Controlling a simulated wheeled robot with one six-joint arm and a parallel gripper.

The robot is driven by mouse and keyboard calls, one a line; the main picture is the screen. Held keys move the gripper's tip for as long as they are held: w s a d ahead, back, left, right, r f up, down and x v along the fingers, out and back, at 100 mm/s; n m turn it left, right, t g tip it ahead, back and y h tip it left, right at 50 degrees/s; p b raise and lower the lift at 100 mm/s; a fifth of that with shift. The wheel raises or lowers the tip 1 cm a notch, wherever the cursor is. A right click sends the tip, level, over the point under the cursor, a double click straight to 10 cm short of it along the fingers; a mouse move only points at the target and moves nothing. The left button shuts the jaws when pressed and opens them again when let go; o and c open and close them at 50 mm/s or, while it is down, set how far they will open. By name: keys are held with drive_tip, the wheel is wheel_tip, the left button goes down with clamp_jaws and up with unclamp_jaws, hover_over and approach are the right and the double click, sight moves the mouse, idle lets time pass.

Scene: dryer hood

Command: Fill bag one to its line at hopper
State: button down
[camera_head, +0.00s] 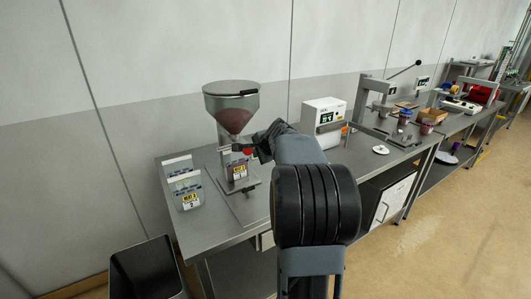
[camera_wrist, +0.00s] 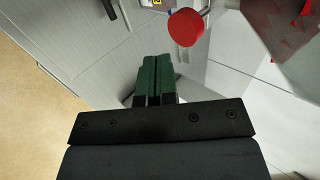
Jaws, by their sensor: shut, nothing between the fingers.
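The hopper (camera_head: 231,108) is a grey funnel with dark reddish material inside, on a stand on the steel bench. It also shows at the upper right of the wrist view (camera_wrist: 288,28). Bag one (camera_head: 239,172), with a yellow label marked 1, stands upright under the spout. Its fill level against its line is too small to tell. A red knob (camera_head: 248,151) sits at the spout; it is large in the wrist view (camera_wrist: 186,27). My gripper (camera_head: 259,147) is beside the knob. Its green fingers (camera_wrist: 152,65) are shut and empty, apart from the knob.
A white box device (camera_head: 323,122) and a lever press (camera_head: 376,100) stand to the right on the bench. A black bin (camera_head: 146,270) is on the floor at front left.

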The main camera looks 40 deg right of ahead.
drive_tip(key=v, duration=0.6)
drive_tip(key=shift+a, duration=0.2)
drive_tip(key=shift+w, duration=0.1)
idle(1.0)
drive_tip(key=s+a+f+n+g, duration=0.1)
drive_tip(key=s+a+f+n, duration=0.3)
drive_tip(key=s+a+n, duration=0.2)
drive_tip(key=s+a+f+n+g+y, duration=0.1)
drive_tip(key=s+a+f+n, duration=0.3)
drive_tip(key=a, duration=0.7)
drive_tip(key=s+a+f+n+g, duration=0.3)
drive_tip(key=s+a+f+n, duration=0.1)
drive_tip(key=s+a+n, duration=0.4)
drive_tip(key=shift+s+a+f+n, duration=0.25)
drive_tip(key=shift+a+n, duration=0.2)
drive_tip(key=shift+n, duration=0.45)
